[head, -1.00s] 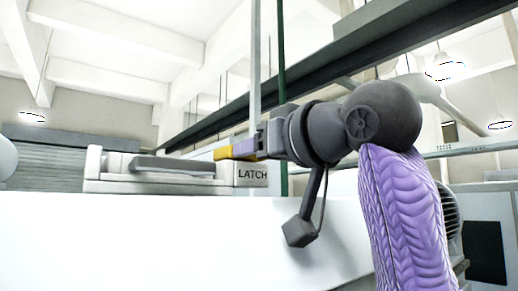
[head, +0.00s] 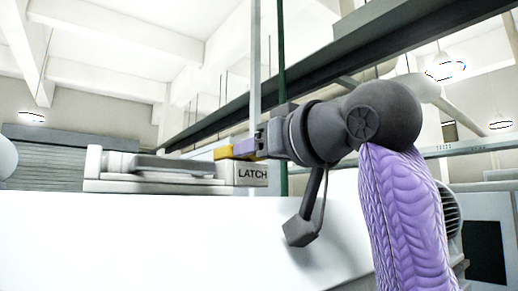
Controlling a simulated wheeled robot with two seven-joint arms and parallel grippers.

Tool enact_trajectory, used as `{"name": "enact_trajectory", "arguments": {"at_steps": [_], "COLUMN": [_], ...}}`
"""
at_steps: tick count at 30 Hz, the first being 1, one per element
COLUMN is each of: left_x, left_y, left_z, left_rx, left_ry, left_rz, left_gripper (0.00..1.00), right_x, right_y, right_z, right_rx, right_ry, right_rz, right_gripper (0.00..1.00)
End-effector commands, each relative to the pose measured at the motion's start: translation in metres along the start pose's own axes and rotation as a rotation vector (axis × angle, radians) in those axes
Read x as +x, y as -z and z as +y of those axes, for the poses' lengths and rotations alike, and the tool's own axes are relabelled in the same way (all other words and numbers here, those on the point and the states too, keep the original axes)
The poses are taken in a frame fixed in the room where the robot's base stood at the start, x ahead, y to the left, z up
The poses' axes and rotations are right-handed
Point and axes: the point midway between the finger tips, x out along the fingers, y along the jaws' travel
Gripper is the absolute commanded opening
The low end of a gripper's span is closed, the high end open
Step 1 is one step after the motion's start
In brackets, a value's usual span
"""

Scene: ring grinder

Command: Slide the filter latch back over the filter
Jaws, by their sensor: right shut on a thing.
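The filter latch (head: 252,174), a pale block marked "LATCH", is at the right end of a low white housing (head: 95,165) in the head view. A grey flat piece (head: 175,165) lies along the housing's top, left of the latch; I cannot tell whether it is the filter. My right gripper (head: 232,152), with yellow tips, comes in from the right and is shut at the latch's upper edge. The exact contact is hidden by the low viewing angle. My left gripper is not in view.
A broad white surface (head: 150,235) fills the lower left, below the housing. A thin pale post (head: 256,70) and a dark green post (head: 282,70) rise behind my right gripper. A long dark beam (head: 380,58) crosses above my right arm.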

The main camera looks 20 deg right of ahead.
Motion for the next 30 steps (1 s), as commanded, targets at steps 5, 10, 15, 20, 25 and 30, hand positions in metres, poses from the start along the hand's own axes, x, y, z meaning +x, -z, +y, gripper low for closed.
{"name": "enact_trajectory", "arguments": {"at_steps": [5, 10, 15, 20, 25, 30], "left_x": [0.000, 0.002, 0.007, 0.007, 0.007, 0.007], "left_y": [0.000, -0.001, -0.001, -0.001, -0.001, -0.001], "left_z": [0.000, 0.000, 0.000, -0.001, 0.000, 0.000], "left_rx": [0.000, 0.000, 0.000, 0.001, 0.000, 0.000], "left_ry": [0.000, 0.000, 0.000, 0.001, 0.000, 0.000], "left_rz": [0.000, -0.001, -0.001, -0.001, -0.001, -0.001], "left_gripper": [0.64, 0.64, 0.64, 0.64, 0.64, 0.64], "right_x": [-0.001, 0.000, 0.000, -0.001, -0.001, -0.001], "right_y": [0.001, 0.001, 0.000, 0.001, 0.001, 0.001], "right_z": [0.000, -0.009, -0.039, -0.050, -0.050, -0.050], "right_rx": [0.000, -0.001, -0.002, -0.002, -0.001, -0.002], "right_ry": [0.000, 0.003, 0.003, 0.002, 0.002, 0.002], "right_rz": [0.003, 0.003, 0.004, 0.005, 0.004, 0.004], "right_gripper": [0.00, 0.00, 0.00, 0.00, 0.00, 0.67]}}
